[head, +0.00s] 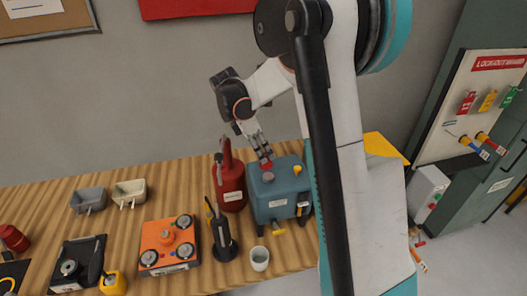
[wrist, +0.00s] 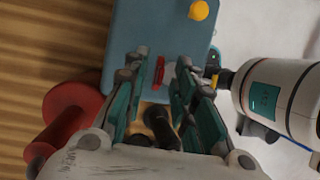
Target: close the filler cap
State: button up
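The blue tank (head: 290,187) stands on the wooden bench, and its top also fills the upper middle of the wrist view (wrist: 165,28). A red part, seemingly the filler cap (head: 266,164), shows at the tank top just under my fingertips. A dull pink disc (head: 267,177) lies in front of it. In the wrist view the red part (wrist: 159,72) looks narrow, seen between my fingers. My gripper (head: 263,153) reaches down over the tank; in the wrist view its fingers (wrist: 160,62) are apart, with gaps visible on both sides of the red part. I cannot tell whether they touch it.
A yellow knob (head: 297,170) sits on the tank top. A red canister (head: 232,182) stands close to its left. A black hand tool (head: 222,235) and a white cup (head: 260,258) stand in front. An orange box (head: 168,245) is farther left.

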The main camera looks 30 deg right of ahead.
grip_shut()
dwell(0.3)
